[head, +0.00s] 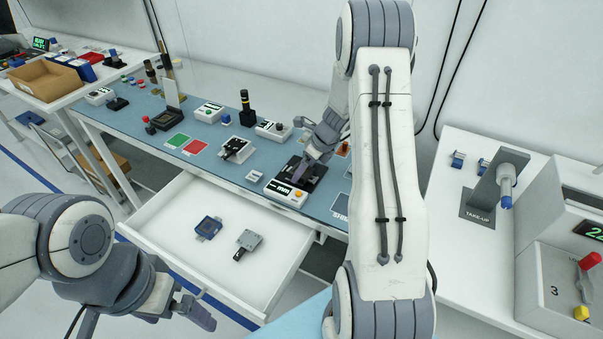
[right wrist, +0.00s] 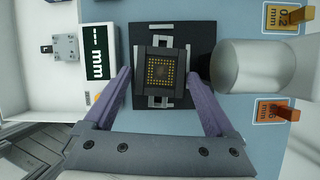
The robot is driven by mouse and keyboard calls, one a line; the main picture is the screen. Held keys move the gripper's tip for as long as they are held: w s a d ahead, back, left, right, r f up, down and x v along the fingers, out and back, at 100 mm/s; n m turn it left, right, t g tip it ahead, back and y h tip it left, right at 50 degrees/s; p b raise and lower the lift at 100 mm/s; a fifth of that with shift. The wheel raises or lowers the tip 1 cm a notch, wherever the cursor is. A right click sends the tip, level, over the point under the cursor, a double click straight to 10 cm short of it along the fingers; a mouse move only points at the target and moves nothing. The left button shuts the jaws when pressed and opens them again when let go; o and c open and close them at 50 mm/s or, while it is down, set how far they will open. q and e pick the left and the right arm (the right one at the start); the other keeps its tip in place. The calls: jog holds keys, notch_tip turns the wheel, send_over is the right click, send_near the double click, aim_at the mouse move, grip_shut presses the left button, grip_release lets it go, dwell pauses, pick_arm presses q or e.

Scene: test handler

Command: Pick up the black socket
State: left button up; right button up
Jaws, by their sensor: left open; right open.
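The black socket (right wrist: 160,68) is a dark square block with rows of gold contacts, seen from above in the right wrist view. It sits on a black plate (right wrist: 141,32) with pale cut-outs. My right gripper (right wrist: 158,82) is open, one purple-grey finger at each side of the socket, with a gap on both sides. In the head view my right gripper (head: 312,163) is over the same black plate (head: 299,181) on the blue bench and largely hides the socket. My left gripper (head: 193,308) is open and empty at the lower left, in front of the drawer.
An open white drawer (head: 180,207) holds a blue device (head: 207,227) and a grey device (head: 248,241). A white display box (head: 286,191) stands beside the plate. In the right wrist view a pale cylinder (right wrist: 240,68) stands close right of my finger.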

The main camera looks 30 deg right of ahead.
jog(key=shift+d, duration=0.1)
jog(key=c, duration=1.2)
jog(key=shift+r, duration=0.1)
jog(key=shift+c, duration=0.2)
